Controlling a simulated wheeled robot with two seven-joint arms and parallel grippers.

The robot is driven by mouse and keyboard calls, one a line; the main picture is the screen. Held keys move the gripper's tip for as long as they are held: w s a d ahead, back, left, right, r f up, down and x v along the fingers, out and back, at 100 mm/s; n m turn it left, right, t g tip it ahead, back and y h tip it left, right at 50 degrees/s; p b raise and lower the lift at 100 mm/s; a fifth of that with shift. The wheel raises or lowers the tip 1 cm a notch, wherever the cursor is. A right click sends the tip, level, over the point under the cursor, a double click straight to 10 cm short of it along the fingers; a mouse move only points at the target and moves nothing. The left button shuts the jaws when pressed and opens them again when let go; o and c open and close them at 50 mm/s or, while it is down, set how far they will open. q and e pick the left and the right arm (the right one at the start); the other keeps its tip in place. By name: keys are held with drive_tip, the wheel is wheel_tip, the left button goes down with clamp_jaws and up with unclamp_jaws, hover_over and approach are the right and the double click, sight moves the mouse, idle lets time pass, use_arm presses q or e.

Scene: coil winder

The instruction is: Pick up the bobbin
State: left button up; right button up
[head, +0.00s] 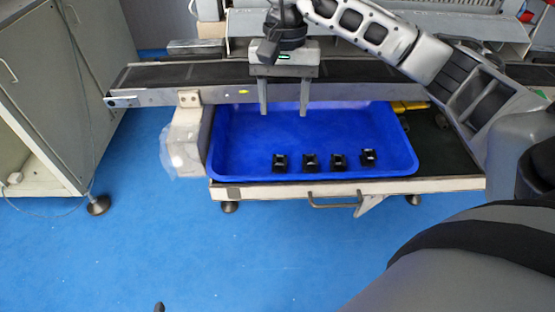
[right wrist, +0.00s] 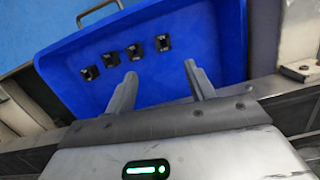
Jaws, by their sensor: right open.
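Several small black bobbins stand in a loose row near the front wall of the blue tray; the leftmost is the bobbin (head: 280,163), the rightmost the bobbin (head: 368,157). They also show in the right wrist view, one as the bobbin (right wrist: 163,43). My right gripper (head: 284,114) is open and empty, pointing down over the back part of the tray, behind and apart from the bobbins. In the right wrist view its fingers (right wrist: 160,70) are spread with only tray between them. My left gripper is not in view.
The blue tray (head: 232,158) sits on a shelf with a front handle (head: 335,205). A conveyor (head: 180,93) runs behind the tray, beneath my right gripper's body. A pale box-like part (head: 187,135) stands at the tray's left. A grey cabinet (head: 60,80) is further left.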

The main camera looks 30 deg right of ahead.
hover_over(282, 158)
wheel_tip(282, 158, down, 7)
drive_tip(key=shift+f, duration=0.2)
drive_tip(key=shift+a+f+p, duration=0.2)
drive_tip(key=shift+f+p, duration=0.1)
drive_tip(key=shift+f, duration=1.1)
drive_tip(key=shift+a+f+p, duration=0.15)
drive_tip(key=shift+f+p, duration=0.15)
drive_tip(key=shift+f, duration=1.05)
drive_tip(key=c, duration=1)
